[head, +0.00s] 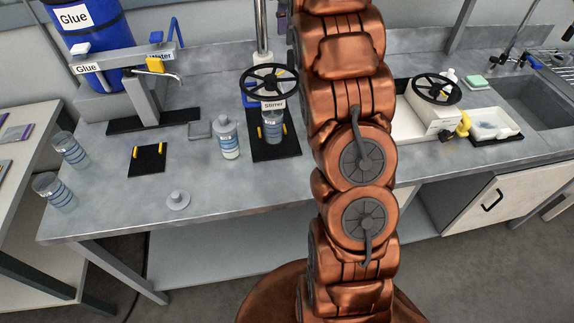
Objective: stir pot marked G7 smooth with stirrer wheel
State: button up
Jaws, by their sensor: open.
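The stirrer's black hand wheel (269,79) sits on a metal column, above a label reading "Stirrer". Under it a clear pot with blue bands (272,129) stands on a black base (277,151) beside a yellow post. Two more clear, blue-banded pots stand at the bench's left end, the farther pot (70,150) and the nearer pot (54,190). A grey-topped, blue-banded container (228,138) stands just left of the stirrer. No G7 mark is readable on any of them. My copper arm rises in front of the bench, right of the stirrer; my gripper is out of view.
A blue glue drum (97,35) and a Glue/Water tap stand (146,96) are at the back left. A black plate with yellow posts (147,160) and a grey lid (178,200) lie on the bench (110,220). Another black wheel (437,89) and a sink (540,100) are right.

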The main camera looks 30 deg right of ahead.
jog(key=s+a, duration=0.1)
jog(key=a, duration=0.1)
jog(key=m+b, duration=0.4)
jog(key=m, duration=0.1)
send_over(273, 93)
jog(key=shift+g, duration=0.3)
notch_tip(273, 93, down, 4)
jog(key=shift+f, duration=0.1)
jog(key=s+a+f+m+b, duration=0.2)
jog(key=s+a+f+m, duration=0.1)
jog(key=s+f, duration=0.3)
jog(key=s+a+f+m+b, duration=0.3)
jog(key=s+a+f, duration=0.3)
jog(key=s, duration=0.5)
jog(key=s+a+f+m+g+b, duration=0.1)
jog(key=s+a+f+m+b, duration=0.1)
jog(key=s+f, duration=0.4)
jog(key=shift+s+a+f+m+b, duration=0.35)
jog(key=shift+s+a+m, duration=0.35)
jog(key=shift+s+a, duration=0.8)
jog(key=shift+s+d, duration=0.15)
jog(key=shift+d, duration=0.05)
